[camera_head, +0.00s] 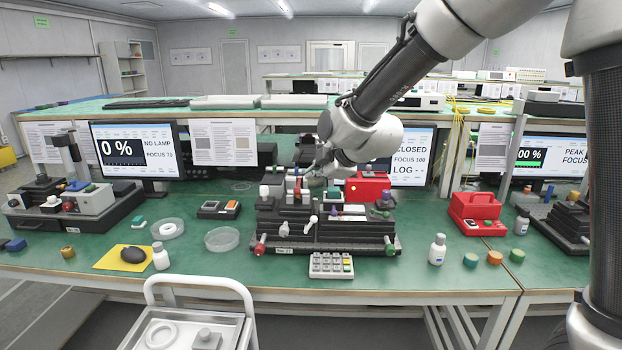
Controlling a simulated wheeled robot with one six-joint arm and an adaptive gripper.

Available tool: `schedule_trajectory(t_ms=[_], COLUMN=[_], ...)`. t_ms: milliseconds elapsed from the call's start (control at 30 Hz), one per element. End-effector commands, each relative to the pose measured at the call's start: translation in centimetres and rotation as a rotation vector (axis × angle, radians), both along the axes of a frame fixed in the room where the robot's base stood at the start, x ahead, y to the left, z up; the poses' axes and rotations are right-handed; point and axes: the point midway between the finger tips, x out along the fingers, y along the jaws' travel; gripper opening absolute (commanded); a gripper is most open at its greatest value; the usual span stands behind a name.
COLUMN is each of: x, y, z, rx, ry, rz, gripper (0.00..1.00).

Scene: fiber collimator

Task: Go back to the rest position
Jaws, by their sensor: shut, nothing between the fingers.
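My arm reaches in from the upper right, over the bench. My gripper (306,172) is small in this view and partly covered by my wrist. It is shut and empty, just above the back of the black stepped collimator station (340,232). The station stands on the green bench (200,268) and carries small coloured knobs and blocks. I cannot tell whether the gripper touches any of them. A screen (412,150) behind my wrist reads "CLOSED", "FOCUS 100" and "LOG"; my arm hides part of it.
Left are a grey microscope-like device (75,205), a 0 % screen (135,150) and a glass dish (222,239). A red case (477,212) and white bottle (437,250) stand right. A keypad (331,265) lies in front. A trolley (190,325) stands before the bench.

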Motion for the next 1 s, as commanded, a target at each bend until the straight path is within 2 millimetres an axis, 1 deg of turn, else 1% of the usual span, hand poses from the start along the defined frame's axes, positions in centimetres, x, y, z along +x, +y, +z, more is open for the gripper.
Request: schedule_trajectory(t_ms=[100,167,267,333,367,400,433,467,500,567,600,667,700,767,800,900,1000], x=[-0.5,-0.9,-2.5,-4.7,-6.0,-7.7,-8.9,-10.2,-11.8,-14.0,-15.6,-18.0,-19.8,-22.5,-24.4,-28.4,-30.9], y=[-0.3,-0.3,-0.6,-1.5,-2.1,-3.0,-4.0,-5.3,-7.3,-10.5,-12.8,-16.4,-18.9,-22.7,-25.0,-29.7,-32.7], z=[0.3,0.0,-1.7,-4.0,-4.8,-5.4,-5.5,-5.5,-5.3,-4.7,-4.1,-3.2,-2.5,-1.4,-0.7,0.6,1.8], rx=[0.02,0.052,0.11,0.132,0.137,0.145,0.151,0.157,0.168,0.182,0.194,0.215,0.231,0.264,0.289,0.355,0.427], ry=[0.015,0.058,0.212,0.369,0.437,0.521,0.58,0.634,0.701,0.782,0.825,0.874,0.899,0.92,0.925,0.9,0.838], rz=[-0.018,-0.048,-0.128,-0.209,-0.249,-0.309,-0.361,-0.418,-0.504,-0.634,-0.723,-0.863,-0.958,-1.1,-1.185,-1.34,-1.405], gripper=[0.0,0.0,0.0,0.0,0.0,0.0,0.0,0.0,0.0,0.0,0.0,0.0,0.0,0.0,0.0,0.0,0.0])
